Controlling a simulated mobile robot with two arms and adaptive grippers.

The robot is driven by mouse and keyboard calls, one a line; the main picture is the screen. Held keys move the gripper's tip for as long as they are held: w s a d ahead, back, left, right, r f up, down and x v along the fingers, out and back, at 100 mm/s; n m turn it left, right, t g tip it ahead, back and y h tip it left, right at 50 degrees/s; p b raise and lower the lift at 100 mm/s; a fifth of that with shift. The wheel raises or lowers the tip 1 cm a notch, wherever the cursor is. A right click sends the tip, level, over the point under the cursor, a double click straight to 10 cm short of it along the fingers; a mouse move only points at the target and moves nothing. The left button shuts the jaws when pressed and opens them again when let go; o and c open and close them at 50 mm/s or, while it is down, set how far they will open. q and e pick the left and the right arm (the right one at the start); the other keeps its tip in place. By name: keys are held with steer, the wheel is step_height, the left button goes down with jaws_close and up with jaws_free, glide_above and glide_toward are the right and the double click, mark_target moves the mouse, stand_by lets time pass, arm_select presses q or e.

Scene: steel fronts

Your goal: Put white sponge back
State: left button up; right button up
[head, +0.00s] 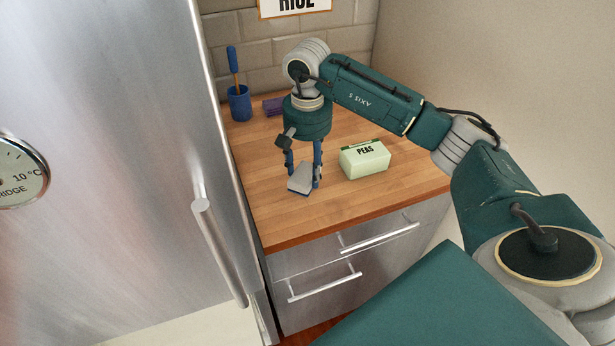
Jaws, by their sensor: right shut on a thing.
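The white sponge (300,179) has a white top and a darker blue underside edge. It is at the wooden counter (270,214), near the counter's front left part. My right gripper (304,178) points down from above and is shut on the sponge, with a finger on each side of it. I cannot tell whether the sponge touches the counter or is just above it. My left gripper is not in view.
A pale green PEAS box (364,160) stands just right of the sponge. A blue cup (239,103) with a blue-handled tool and a purple item (274,106) are at the back. The steel fridge (130,150) with its long handle (219,253) borders the counter's left. Drawers (325,283) are below.

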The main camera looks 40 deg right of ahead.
mark_target(307, 181)
steer(key=shift+f, duration=0.3)
step_height(307, 181, down, 4)
steer(key=shift+r+p, duration=0.15)
steer(key=shift+p, duration=0.4)
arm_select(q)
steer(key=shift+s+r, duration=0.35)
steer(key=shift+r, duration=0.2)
arm_select(e)
steer(key=shift+f, duration=0.25)
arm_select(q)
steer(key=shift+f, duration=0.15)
arm_select(e)
steer(key=o, duration=1.5)
